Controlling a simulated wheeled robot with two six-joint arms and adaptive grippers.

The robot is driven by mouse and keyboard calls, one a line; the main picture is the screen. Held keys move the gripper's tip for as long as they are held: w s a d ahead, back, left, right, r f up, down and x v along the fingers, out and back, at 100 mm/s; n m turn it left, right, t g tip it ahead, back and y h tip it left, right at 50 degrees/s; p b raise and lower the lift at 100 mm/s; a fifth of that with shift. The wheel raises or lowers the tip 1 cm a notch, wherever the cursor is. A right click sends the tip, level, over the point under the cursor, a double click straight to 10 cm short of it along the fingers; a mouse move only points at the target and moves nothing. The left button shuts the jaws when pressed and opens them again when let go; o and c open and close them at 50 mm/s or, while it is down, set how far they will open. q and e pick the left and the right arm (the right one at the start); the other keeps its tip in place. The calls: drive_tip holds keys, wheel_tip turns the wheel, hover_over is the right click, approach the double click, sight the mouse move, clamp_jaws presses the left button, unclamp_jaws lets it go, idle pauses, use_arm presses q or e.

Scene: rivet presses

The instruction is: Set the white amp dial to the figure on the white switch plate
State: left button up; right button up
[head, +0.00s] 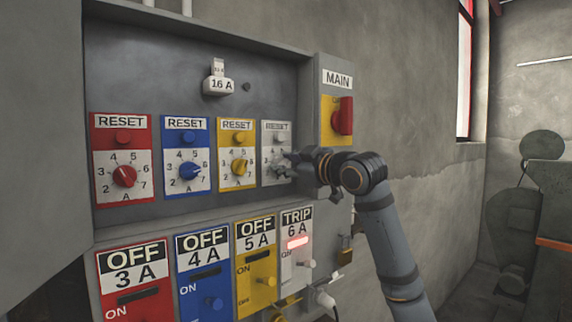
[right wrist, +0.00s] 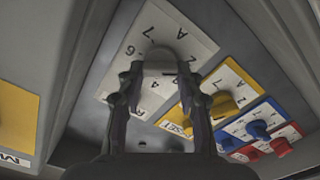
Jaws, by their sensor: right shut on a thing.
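The white amp dial (head: 270,168) is the rightmost of the row of dials, with a white face and a RESET button above it. My right gripper (head: 291,164) covers its right side in the head view. The white switch plate (head: 297,229) below reads TRIP and 6 A, with a red light lit. My left gripper is out of view.
Red (head: 124,175), blue (head: 188,169) and yellow (head: 239,166) dials stand to the left, close beside the white one. A red MAIN switch (head: 343,116) on a yellow plate is above right of my gripper. An open cabinet door is at the left.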

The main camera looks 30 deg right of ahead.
drive_tip(key=shift+m, duration=0.3)
drive_tip(key=m, duration=0.3)
drive_tip(key=shift+d+m, duration=0.1)
drive_tip(key=shift+m, duration=0.2)
drive_tip(key=m, duration=0.5)
drive_tip(key=shift+d, duration=0.15)
drive_tip(key=shift+m, duration=0.4)
drive_tip(key=o, duration=1.1)
drive_tip(key=shift+o, duration=0.2)
